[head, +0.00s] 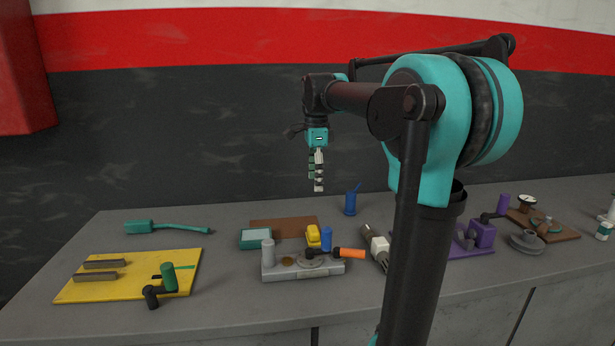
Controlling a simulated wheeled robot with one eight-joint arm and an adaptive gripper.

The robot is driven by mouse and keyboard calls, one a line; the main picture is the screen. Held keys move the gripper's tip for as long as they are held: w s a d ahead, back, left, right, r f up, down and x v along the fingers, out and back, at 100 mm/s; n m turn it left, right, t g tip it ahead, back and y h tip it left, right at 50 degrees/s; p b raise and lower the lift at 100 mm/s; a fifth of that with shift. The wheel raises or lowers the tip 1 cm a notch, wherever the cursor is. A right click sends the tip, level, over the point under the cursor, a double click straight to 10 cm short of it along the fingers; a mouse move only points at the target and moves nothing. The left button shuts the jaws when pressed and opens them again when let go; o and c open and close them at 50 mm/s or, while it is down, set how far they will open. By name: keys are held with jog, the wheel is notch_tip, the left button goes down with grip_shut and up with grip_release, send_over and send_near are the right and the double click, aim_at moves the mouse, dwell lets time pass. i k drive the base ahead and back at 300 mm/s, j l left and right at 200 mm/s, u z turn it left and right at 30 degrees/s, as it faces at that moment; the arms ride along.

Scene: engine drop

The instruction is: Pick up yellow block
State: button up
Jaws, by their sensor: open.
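The yellow block (313,235) is small and sits near the middle of the grey table, behind a light grey fixture (290,271). Its lower part is partly hidden by a blue cylinder (327,238) in front of it at the right. My gripper (319,187) hangs pointing down, well above the table and roughly over the yellow block in the picture. The gripper is open and nothing shows between its fingers.
A teal box (256,238) and a brown board (284,226) lie left of the block. An orange-handled tool (349,253) rests on the fixture. A blue can (350,204) stands behind. A yellow board (75,291) lies left; purple parts (482,234) lie right.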

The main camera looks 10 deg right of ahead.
aim_at(313, 234)
jog(key=k, duration=1)
